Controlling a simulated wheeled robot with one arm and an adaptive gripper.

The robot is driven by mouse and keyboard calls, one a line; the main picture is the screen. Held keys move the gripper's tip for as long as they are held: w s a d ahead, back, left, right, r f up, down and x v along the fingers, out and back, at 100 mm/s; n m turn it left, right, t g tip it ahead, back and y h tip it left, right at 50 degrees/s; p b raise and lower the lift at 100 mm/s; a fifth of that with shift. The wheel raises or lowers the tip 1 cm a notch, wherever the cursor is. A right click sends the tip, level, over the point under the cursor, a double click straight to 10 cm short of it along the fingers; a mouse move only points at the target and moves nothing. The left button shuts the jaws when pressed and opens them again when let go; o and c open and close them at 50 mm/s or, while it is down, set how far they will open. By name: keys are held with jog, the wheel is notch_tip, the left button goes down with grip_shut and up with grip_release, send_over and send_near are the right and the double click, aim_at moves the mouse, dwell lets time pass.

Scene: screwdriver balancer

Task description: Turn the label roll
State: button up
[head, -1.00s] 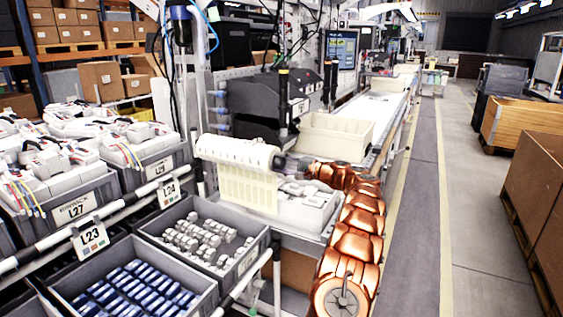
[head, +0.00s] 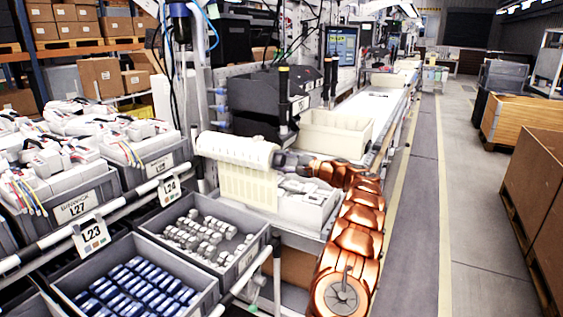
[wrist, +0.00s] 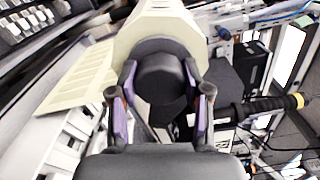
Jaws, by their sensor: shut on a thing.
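The label roll (head: 236,150) is a thick cream cylinder lying on its side at the near left end of the bench. A slatted cream strip (head: 248,190) hangs below it. My gripper (head: 284,161) is at the right end of the roll. In the wrist view the roll (wrist: 156,28) is straight ahead, with the strip (wrist: 75,85) to its left. A dark round knob (wrist: 160,76) sticks out of its end, and my gripper (wrist: 160,97) has one finger on each side of it, shut on it. The knob is hidden in the head view.
A white bin of pale parts (head: 305,205) stands just below my gripper. A cream empty bin (head: 335,132) and a dark machine (head: 262,98) stand behind. Grey crates (head: 205,238) fill the left front. The aisle (head: 412,220) on the right is clear.

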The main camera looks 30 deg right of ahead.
jog(key=o, duration=1.2)
jog(key=shift+c, duration=0.2)
jog(key=v, duration=1.2)
